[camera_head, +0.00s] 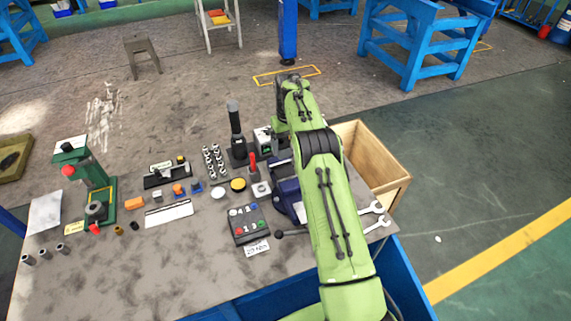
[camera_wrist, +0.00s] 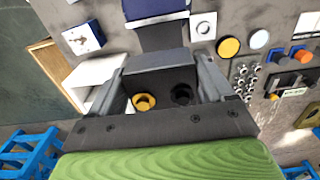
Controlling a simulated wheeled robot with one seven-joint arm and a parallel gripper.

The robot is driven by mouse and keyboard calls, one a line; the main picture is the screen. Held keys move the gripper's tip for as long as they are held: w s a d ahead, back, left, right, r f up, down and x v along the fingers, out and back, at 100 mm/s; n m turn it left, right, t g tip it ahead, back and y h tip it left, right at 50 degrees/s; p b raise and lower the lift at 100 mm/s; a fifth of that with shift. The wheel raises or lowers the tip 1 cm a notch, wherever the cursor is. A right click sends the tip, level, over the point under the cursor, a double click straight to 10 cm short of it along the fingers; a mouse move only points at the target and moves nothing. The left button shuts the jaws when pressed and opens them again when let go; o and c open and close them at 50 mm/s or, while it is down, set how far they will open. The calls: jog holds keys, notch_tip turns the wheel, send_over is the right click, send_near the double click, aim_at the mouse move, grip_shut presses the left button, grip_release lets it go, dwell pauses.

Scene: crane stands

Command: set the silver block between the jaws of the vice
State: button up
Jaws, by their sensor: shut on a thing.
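In the head view, the vice (camera_head: 288,197) sits near the right end of the bench, partly hidden by my green arm. The head view does not clearly show my fingers or the held block. I cannot tell whether block and vice touch.
A square plate with a ring (camera_head: 262,189), a red-handled tool (camera_head: 253,165) and a dark button panel (camera_head: 248,222) stand left of the vice. A black upright tool (camera_head: 236,135) rises behind. Wrenches (camera_head: 373,208) lie at right, with a wooden crate (camera_head: 385,165) beyond the bench.

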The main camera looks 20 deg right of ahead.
jog(key=f, duration=0.3)
jog(key=f+b, duration=0.1)
jog(key=f, duration=0.5)
jog(key=shift+s, duration=0.25)
jog(key=shift+c, duration=0.9)
jog(key=shift+s+a, duration=0.1)
jog(key=shift+s, duration=0.15)
jog(key=o, duration=1.5)
jog(key=shift+f, duration=0.2)
jog(key=shift+o, duration=1.1)
jog(key=shift+w+f, duration=0.1)
jog(key=shift+w, duration=0.05)
notch_tip(320, 180, up, 12)
jog(key=shift+w+r+p, duration=0.15)
jog(key=shift+r+p, duration=0.05)
jog(key=shift+p, duration=1)
jog(key=s+a+r+t, duration=0.1)
jog(key=s+a+r, duration=0.3)
jog(key=s+r, duration=0.55)
jog(key=s+a+r+t, duration=0.2)
jog(key=s+a+r, duration=0.3)
jog(key=r, duration=0.8)
jog(key=s+a+f+t, duration=0.1)
jog(key=s+f, duration=0.1)
jog(key=s, duration=1)
jog(key=s+a+f+t, duration=0.1)
jog(key=s+f, duration=0.1)
jog(key=s, duration=1.1)
jog(key=shift+a+f+t, duration=0.3)
jog(key=shift+f, duration=0.05)
